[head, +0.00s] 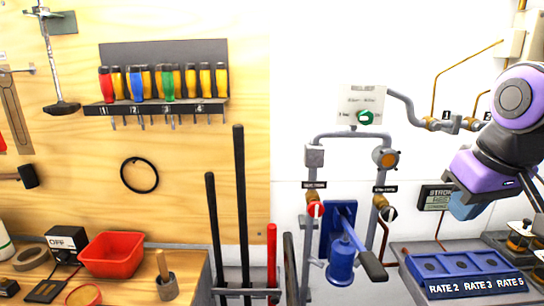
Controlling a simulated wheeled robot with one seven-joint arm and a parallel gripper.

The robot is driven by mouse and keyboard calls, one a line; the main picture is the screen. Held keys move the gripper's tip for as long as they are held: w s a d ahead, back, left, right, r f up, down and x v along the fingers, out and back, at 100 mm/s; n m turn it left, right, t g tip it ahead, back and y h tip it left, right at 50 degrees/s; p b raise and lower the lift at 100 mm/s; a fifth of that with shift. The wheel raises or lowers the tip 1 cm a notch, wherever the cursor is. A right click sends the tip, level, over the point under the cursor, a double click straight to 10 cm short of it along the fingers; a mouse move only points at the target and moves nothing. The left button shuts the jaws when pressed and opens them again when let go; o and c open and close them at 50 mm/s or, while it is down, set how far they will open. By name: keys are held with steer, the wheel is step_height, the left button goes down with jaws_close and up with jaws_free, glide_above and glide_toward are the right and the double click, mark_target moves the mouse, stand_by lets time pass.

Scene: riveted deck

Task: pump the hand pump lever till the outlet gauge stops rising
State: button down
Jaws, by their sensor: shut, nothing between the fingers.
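The blue hand pump (341,250) stands against the white wall, right of centre. Its lever (370,262) ends in a dark grip that slopes down to the right. My gripper (464,205) is at the end of my purple arm, upper right, above and right of the lever and apart from it. It is shut and empty; its fingers are hard to make out. A round brown fitting (385,158) on the pipe may be a gauge; no reading is legible. A red valve knob (316,209) and a black-and-white one (388,213) flank the pump.
A panel with a green knob (365,117) is above the pipes. A blue tray labelled RATE (466,271) is below my arm. Long black bars (241,200) and a red one (272,255) stand left of the pump. A red bin (110,254) is on the wooden bench.

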steer(key=s+d+r+m+t, duration=0.1)
steer(key=s, duration=0.5)
steer(key=shift+s+d+r+m+t, duration=0.15)
steer(key=shift+s+r+m+t, duration=0.15)
steer(key=shift+r, duration=0.05)
stand_by(2.0)
steer(key=g, duration=0.5)
glide_above(371, 260)
step_height(371, 260, down, 14)
steer(key=f, duration=0.1)
steer(key=shift+w+f, duration=0.1)
steer(key=shift+f, duration=2.8)
